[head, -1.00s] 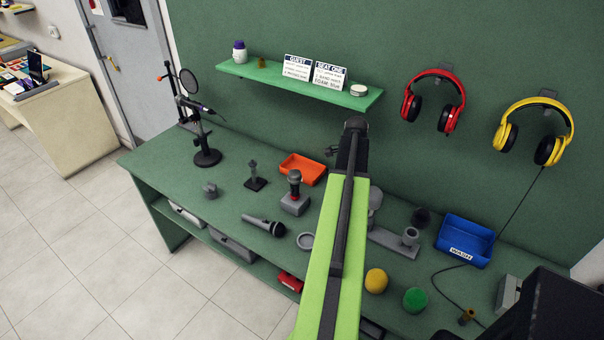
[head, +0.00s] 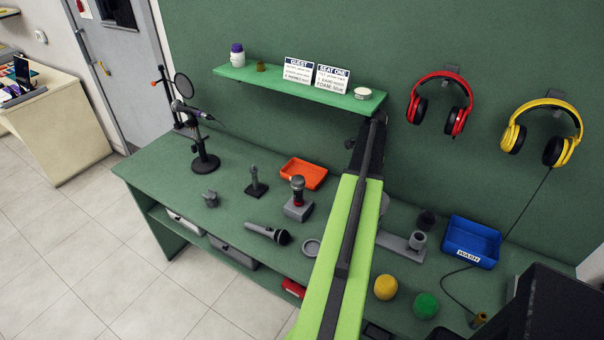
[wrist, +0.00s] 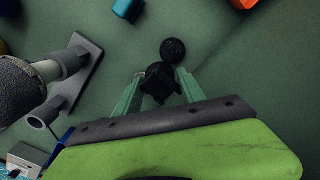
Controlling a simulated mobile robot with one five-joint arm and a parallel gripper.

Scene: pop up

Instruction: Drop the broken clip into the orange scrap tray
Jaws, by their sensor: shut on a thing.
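The orange scrap tray (head: 304,173) lies on the green bench near the wall, left of my arm in the head view. An orange corner of it shows at the top right edge of the wrist view (wrist: 243,3). My gripper (wrist: 158,80) is shut on a small dark angular piece, which looks like the broken clip (wrist: 159,84). Its exact shape is hard to make out. A black round thing (wrist: 172,50) shows just beyond it; I cannot tell whether they touch. My arm hides the gripper and the piece in the head view.
A mic in a grey base (head: 298,207), a small black stand (head: 256,187) and a lying microphone (head: 265,232) stand near the tray. A shelf (head: 300,86) overhangs the bench. A grey stand (head: 400,245) and a blue WASH tray (head: 470,241) are right of my arm.

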